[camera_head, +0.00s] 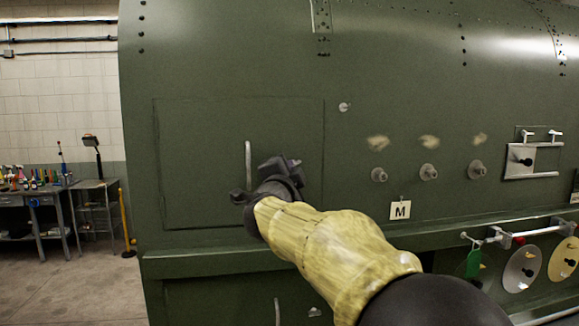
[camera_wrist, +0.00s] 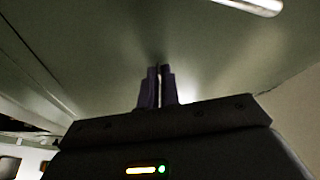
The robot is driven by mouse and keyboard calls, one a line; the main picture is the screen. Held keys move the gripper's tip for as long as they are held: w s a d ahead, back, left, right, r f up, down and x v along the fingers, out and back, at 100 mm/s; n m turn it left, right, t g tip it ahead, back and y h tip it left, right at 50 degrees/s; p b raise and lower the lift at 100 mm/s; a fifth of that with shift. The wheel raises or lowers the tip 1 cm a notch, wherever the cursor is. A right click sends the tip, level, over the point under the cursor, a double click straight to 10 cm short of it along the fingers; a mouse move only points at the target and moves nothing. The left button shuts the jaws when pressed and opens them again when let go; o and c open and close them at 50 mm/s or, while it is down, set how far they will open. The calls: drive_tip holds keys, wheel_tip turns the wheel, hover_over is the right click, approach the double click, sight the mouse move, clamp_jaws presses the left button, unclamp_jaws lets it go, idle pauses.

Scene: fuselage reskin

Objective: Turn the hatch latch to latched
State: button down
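The hatch (camera_head: 200,130) is a large rectangular outline in the dark green fuselage side, its panel flush with the skin. An upright pale bar handle (camera_head: 248,160) stands on the panel. A small pale knob (camera_head: 344,107) sits just right of the hatch's upper right edge; it may be the latch, but its turn position is too small to read. My gripper (camera_head: 278,168) is in front of the hatch, right of the handle and below left of the knob. In the wrist view its fingers (camera_wrist: 157,88) are together, with nothing seen between them.
Several round studs (camera_head: 429,172) stick out right of the hatch, above an "M" tag (camera_head: 400,210). A bracket with handles (camera_head: 520,160) is further right. A rail with hanging discs (camera_head: 523,268) is at lower right. A workbench (camera_head: 35,200) stands far left, with open floor before it.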

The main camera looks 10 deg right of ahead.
drive_tip(key=shift+a+r+m+g+p, duration=0.15)
drive_tip(key=shift+m+g+p, duration=0.25)
drive_tip(key=shift+m, duration=0.45)
drive_tip(key=shift+d+r+m+g+p, duration=0.1)
drive_tip(key=shift+m+g+p, duration=0.1)
drive_tip(key=shift+m+p, duration=0.55)
drive_tip(key=shift+a+r+m+g+p, duration=0.15)
drive_tip(key=shift+m+g+p, duration=0.2)
drive_tip(key=shift+m, duration=0.55)
drive_tip(key=shift+d, duration=0.1)
drive_tip(key=c, duration=1.6)
unclamp_jaws()
drive_tip(key=b+v, duration=0.5)
drive_tip(key=v, duration=1.2)
drive_tip(key=shift+s+b, duration=0.25)
drive_tip(key=shift+b, duration=0.15)
